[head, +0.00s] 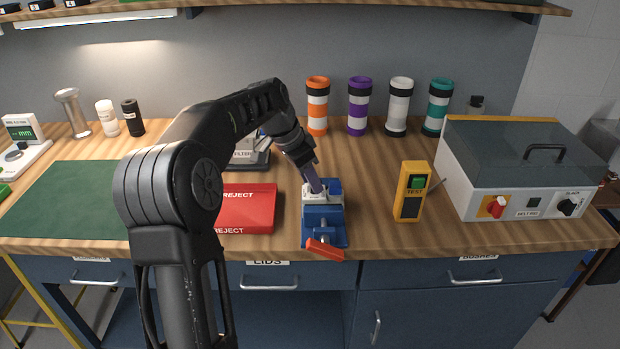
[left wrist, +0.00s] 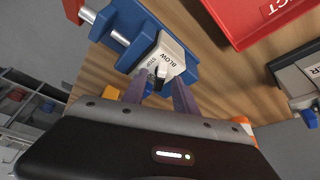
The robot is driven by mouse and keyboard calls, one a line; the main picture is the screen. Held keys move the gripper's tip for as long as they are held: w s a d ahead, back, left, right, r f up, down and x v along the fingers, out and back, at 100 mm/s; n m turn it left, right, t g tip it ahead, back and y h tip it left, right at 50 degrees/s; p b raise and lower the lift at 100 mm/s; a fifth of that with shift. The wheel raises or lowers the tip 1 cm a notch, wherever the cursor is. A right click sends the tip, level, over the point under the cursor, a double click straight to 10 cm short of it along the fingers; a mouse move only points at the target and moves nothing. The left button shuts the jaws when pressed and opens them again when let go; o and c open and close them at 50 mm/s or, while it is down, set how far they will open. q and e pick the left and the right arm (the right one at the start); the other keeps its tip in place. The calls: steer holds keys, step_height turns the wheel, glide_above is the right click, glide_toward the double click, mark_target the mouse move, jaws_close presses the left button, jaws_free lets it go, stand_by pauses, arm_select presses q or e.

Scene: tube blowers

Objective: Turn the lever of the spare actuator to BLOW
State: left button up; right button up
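The spare actuator is a small light-grey box (left wrist: 172,52) marked BLOW, held in a blue vise (head: 324,222) with an orange-red handle at the bench's front. The vise also shows in the left wrist view (left wrist: 132,24). In the head view the left gripper (head: 316,184) comes down over the vise and hides part of the actuator. My right gripper is not in view.
A red REJECT tray (head: 246,208) lies left of the vise. A yellow TEST box (head: 411,191) stands right of it, then a BELT/BLACK-labelled white machine (head: 520,185). Several banded tubes stand behind. A green mat (head: 70,200) lies at left.

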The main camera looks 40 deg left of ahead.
arm_select(q)
steer(key=shift+r, duration=0.1)
steer(key=v, duration=0.7)
steer(key=shift+s+r, duration=0.15)
steer(key=shift+r, duration=0.15)
